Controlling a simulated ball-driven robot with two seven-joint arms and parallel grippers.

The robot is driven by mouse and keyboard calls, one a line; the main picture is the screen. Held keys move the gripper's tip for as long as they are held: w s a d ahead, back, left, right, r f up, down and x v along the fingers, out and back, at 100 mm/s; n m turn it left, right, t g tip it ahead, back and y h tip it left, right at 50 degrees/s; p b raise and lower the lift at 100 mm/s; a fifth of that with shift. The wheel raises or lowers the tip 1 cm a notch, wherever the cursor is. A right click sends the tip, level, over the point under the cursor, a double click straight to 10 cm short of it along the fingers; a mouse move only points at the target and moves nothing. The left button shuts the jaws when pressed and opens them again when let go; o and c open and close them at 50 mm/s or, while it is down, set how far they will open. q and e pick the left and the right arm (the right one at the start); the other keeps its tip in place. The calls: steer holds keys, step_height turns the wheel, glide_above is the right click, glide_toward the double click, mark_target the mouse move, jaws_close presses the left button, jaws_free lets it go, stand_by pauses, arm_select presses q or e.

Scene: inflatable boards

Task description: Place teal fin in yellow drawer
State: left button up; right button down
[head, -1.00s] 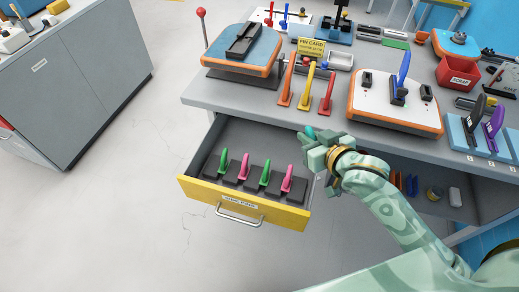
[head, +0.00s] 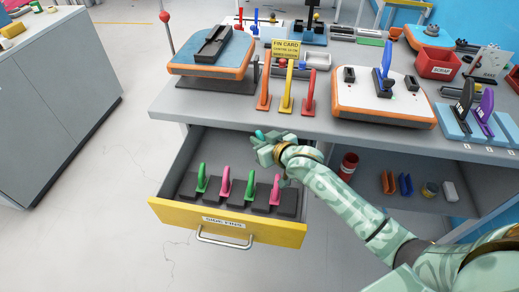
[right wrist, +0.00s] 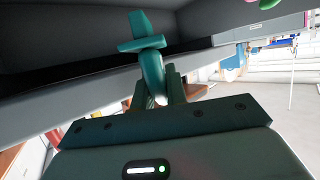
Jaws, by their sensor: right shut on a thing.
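The teal fin (right wrist: 150,65) is held in my right gripper (right wrist: 158,92), which is shut on it. In the head view only a small part of the teal fin (head: 261,134) shows past the fingers of my right gripper (head: 268,145). They are over the back right part of the open yellow drawer (head: 160,211). The drawer holds a front row of pink and green fins standing in dark holders (head: 260,198). I cannot tell whether the teal fin touches anything in the drawer. My left gripper is not in view.
The grey bench top (head: 200,100) overhangs the drawer's back. An orange-edged board (head: 210,55), orange, yellow and red fins (head: 287,92) and a white board (head: 380,98) stand on it. An open shelf (head: 375,175) with a red can (head: 348,165) lies right of the drawer.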

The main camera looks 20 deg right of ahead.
step_height(320, 180, down, 4)
steer(key=shift+r+b, duration=0.15)
steer(key=shift+b, duration=0.8)
steer(key=shift+r, duration=0.3)
steer(key=shift+f, duration=0.65)
steer(key=c, duration=1.4)
jaws_free()
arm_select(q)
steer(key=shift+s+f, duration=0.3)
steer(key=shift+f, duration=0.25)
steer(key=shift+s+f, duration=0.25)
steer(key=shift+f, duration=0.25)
